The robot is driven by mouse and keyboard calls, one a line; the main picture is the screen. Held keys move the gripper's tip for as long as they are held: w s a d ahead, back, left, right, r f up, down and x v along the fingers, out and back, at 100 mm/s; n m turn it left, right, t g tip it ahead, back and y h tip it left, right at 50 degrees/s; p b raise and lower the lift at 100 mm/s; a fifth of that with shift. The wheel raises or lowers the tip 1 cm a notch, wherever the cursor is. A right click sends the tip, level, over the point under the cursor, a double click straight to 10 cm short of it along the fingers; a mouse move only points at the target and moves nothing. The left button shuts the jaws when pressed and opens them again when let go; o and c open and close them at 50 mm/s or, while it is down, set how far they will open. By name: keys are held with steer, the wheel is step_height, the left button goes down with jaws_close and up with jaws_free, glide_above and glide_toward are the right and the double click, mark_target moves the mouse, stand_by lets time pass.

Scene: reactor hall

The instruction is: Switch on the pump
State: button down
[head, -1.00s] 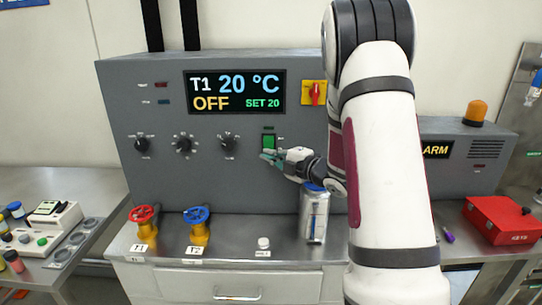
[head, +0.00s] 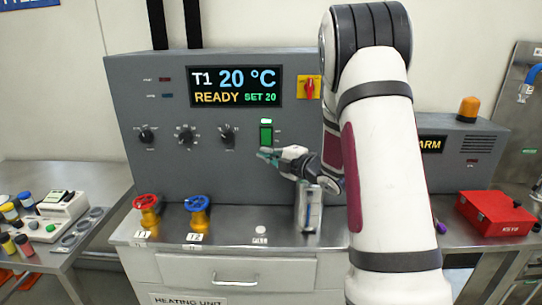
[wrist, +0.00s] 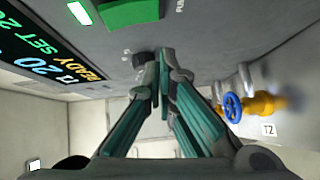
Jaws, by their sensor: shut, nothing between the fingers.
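The pump switch is a green rocker (head: 266,136) on the grey control panel (head: 240,160), and it also shows at the top of the wrist view (wrist: 130,12). The small lamp (head: 266,121) above it glows bright pale green, and it is lit in the wrist view too (wrist: 80,12). My gripper (head: 264,153) is shut and empty, its fingertips just below the rocker. In the wrist view the fingertips (wrist: 166,56) are together and apart from the rocker. The display (head: 235,87) reads T1 20 °C, READY, SET 20.
Several black knobs (head: 186,135) sit left of the switch. Below stand a red valve (head: 147,203), a blue-wheeled valve (head: 197,206) and a silver canister (head: 309,205) under my gripper. A yellow-backed red switch (head: 309,88) is higher up. A red box (head: 497,212) stands at right.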

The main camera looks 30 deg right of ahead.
steer(key=f+v, duration=0.1)
steer(key=v, duration=0.9)
steer(key=shift+f+b, duration=0.4)
steer(key=shift+f, duration=0.05)
steer(key=shift+w, duration=0.15)
steer(key=s+a+r+m+g+h, duration=0.35)
steer(key=a+r+m+h, duration=0.3)
steer(key=r+m, duration=0.4)
steer(key=s+a+f+m+g+y, duration=0.1)
steer(key=s+a+m+g, duration=0.3)
steer(key=s+a, duration=0.4)
steer(key=s+a+f+m+g+y, duration=0.1)
steer(key=s+a+m+g+y, duration=0.1)
steer(key=s+a, duration=0.6)
steer(key=s+m+g, duration=0.1)
steer(key=s+m, duration=0.1)
steer(key=s, duration=0.4)
steer(key=shift+a+f+m+g, duration=0.25)
steer(key=shift+f+m+g, duration=0.05)
steer(key=shift+m+g, duration=0.05)
